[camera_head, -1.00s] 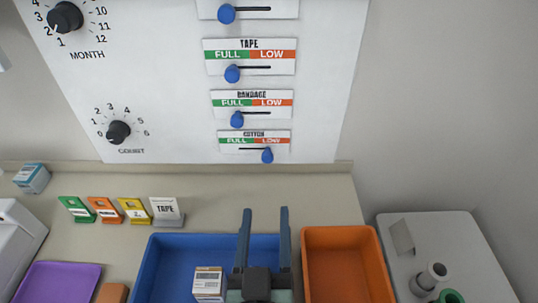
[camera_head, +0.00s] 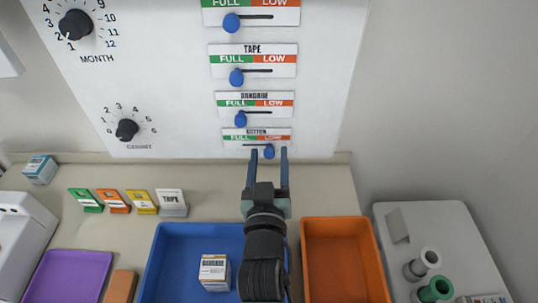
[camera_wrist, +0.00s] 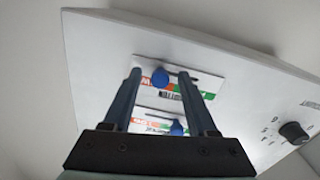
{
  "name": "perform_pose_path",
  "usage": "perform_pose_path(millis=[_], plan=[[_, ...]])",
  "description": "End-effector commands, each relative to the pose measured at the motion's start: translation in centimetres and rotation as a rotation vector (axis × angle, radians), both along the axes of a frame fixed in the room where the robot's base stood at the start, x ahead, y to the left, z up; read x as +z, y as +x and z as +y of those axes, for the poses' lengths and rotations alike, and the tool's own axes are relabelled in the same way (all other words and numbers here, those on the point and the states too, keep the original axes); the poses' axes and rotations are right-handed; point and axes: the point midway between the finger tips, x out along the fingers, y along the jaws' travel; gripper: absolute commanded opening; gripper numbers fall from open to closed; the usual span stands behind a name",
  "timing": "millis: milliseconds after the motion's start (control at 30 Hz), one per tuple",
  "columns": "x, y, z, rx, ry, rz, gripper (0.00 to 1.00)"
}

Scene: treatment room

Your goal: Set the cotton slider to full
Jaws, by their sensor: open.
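The cotton slider is the lowest slider on the white wall panel. Its blue knob (camera_head: 269,152) sits at the right end of its slot, under the orange LOW half of its label (camera_head: 257,133). My gripper (camera_head: 269,158) is open, its two dark fingers pointing up at the panel with the knob between the tips in the picture. In the wrist view, which shows the panel upside down, the cotton knob (camera_wrist: 160,78) also appears between the fingers, nearer the left one. I cannot tell whether either finger touches it.
The bandage knob (camera_head: 241,119) is close above, and the tape knob (camera_head: 236,77) higher; both sit at FULL. Below are a blue bin (camera_head: 172,250) holding a box (camera_head: 214,271), and an orange bin (camera_head: 339,260). Several coloured cards stand left of the gripper.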

Motion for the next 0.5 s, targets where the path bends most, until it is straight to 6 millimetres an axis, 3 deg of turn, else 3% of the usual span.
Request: perform_pose_path(millis=[233,500], plan=[[-0.05,0.06,-0.03,0.000,0.000,0.001,0.58],[-0.04,0.04,-0.02,0.000,-0.001,0.001,0.11]])
